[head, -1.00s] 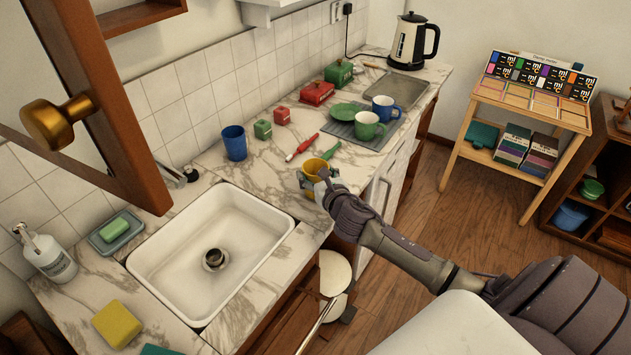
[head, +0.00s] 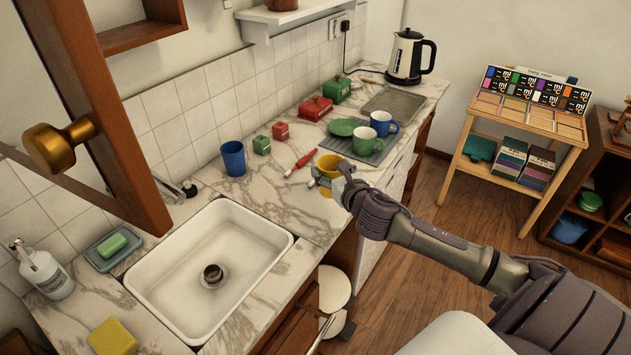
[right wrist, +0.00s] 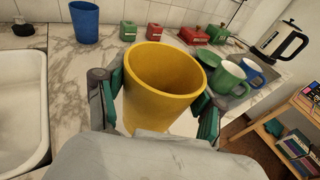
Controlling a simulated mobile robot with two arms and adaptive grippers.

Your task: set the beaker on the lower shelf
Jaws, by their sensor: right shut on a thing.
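A yellow beaker (head: 330,165) is held upright in my right gripper (head: 328,181), near the counter's front edge. In the right wrist view the beaker (right wrist: 163,82) stands between the two green-padded fingers, which press on its sides. It appears slightly above the counter; its base is hidden. Several shelves show: a wooden wall shelf (head: 145,33) at the upper left, a white wall shelf (head: 300,14) at the top, and a low shelf (head: 510,182) with boxes in the wooden stand. I cannot tell which is the lower shelf meant. My left gripper is not in view.
On the marble counter (head: 285,213) are a blue cup (head: 233,159), a red marker (head: 300,163), red and green canisters, green and blue mugs (head: 366,139) on a mat, and a kettle (head: 410,57). A white sink (head: 145,288) lies left. An open cabinet door (head: 100,110) stands at the left.

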